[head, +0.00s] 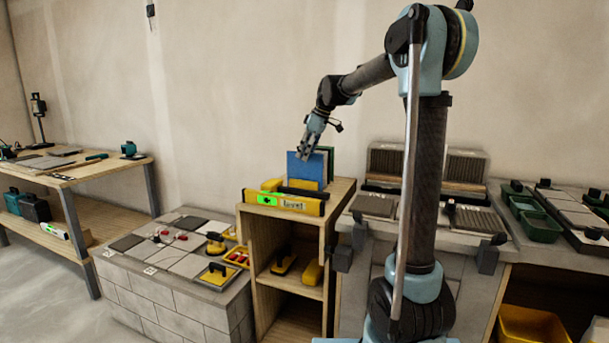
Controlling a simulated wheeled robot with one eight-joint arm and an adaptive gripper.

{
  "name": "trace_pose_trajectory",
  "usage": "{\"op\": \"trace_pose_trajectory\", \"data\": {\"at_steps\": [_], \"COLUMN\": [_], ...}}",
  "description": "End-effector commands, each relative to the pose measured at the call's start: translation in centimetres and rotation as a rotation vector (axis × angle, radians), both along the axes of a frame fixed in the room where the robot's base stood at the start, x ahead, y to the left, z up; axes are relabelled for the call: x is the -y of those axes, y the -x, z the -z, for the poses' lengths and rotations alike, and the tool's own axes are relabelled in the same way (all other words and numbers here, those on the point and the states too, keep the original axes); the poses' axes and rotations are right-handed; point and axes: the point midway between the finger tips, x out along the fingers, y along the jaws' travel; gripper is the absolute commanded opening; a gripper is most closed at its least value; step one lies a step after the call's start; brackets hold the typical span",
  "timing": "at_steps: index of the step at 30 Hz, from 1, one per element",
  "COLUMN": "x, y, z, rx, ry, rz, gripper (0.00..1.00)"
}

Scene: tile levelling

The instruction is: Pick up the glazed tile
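The likely glazed tile is a glossy blue tile (297,171) standing upright on top of the wooden cabinet (344,192). A dark green tile (331,160) stands upright just behind it and to its right. My gripper (303,154) points down at the upper part of the blue tile and overlaps it in the picture. I cannot tell whether it touches the tile or stays apart. The fingers are too small to show whether they are open or shut. The lower part of the blue tile is hidden by yellow and black items.
A yellow spirit level (284,203) lies along the cabinet's front edge. A block bench (180,309) with grey tiles and yellow suction tools stands to the left. Ribbed panels (386,161) and green bins (540,226) are to the right.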

Motion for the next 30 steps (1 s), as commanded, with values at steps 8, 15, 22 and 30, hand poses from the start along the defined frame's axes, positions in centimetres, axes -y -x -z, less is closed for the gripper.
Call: {"op": "trace_pose_trajectory", "data": {"at_steps": [8, 15, 22, 30], "x": [0.0, 0.0, 0.0, 0.1], "y": [0.0, 0.0, 0.0, 0.0], "z": [0.0, 0.0, 0.0, -1.5], "rx": [0.0, 0.0, 0.0, 0.0], "ry": [0.0, 0.0, 0.0, 0.0], "rz": [0.0, 0.0, 0.001, 0.001], "gripper": [0.3, 0.0, 0.0, 0.0]}}
